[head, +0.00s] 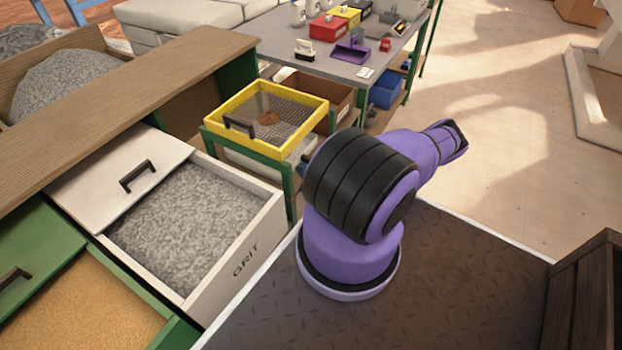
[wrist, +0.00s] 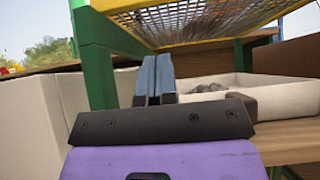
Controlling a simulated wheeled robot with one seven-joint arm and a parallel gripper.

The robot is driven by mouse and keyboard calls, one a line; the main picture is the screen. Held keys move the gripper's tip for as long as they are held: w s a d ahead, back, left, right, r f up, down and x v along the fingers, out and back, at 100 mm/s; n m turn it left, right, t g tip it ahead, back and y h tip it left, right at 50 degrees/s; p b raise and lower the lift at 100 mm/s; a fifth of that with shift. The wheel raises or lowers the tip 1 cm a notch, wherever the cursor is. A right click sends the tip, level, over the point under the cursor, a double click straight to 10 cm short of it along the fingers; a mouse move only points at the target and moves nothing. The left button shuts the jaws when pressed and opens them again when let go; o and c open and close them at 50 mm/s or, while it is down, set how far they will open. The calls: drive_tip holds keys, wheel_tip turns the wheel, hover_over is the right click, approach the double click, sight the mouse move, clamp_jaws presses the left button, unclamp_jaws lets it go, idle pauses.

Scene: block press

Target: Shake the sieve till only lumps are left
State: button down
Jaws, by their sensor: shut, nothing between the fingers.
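The yellow-framed sieve (head: 267,117) rests on a green stand (head: 258,164) in the head view. In the wrist view the sieve's yellow rim and mesh (wrist: 200,18) show from below, above my gripper. My gripper (wrist: 154,75) is shut and empty, below the level of the sieve and beside a green stand leg (wrist: 95,60). In the head view my arm hides the gripper.
A bin marked GRIT (head: 185,225) stands open in front, with a sand bin (head: 85,310) at left. A grey table (head: 350,70) with several small items is behind. A brown box (head: 312,92) sits behind the sieve. The floor at right (head: 500,180) is clear.

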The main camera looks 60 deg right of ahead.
sight(297, 136)
wheel_tip(297, 136, up, 6)
drive_tip(key=w, duration=0.1)
drive_tip(key=shift+w+y, duration=0.3)
drive_tip(key=shift+w, duration=0.1)
drive_tip(key=shift+a, duration=0.1)
drive_tip(key=r, duration=0.7)
drive_tip(key=shift+d+r, duration=0.2)
drive_tip(key=shift+r, duration=0.2)
drive_tip(key=v, duration=1.1)
drive_tip(key=shift+r, duration=0.1)
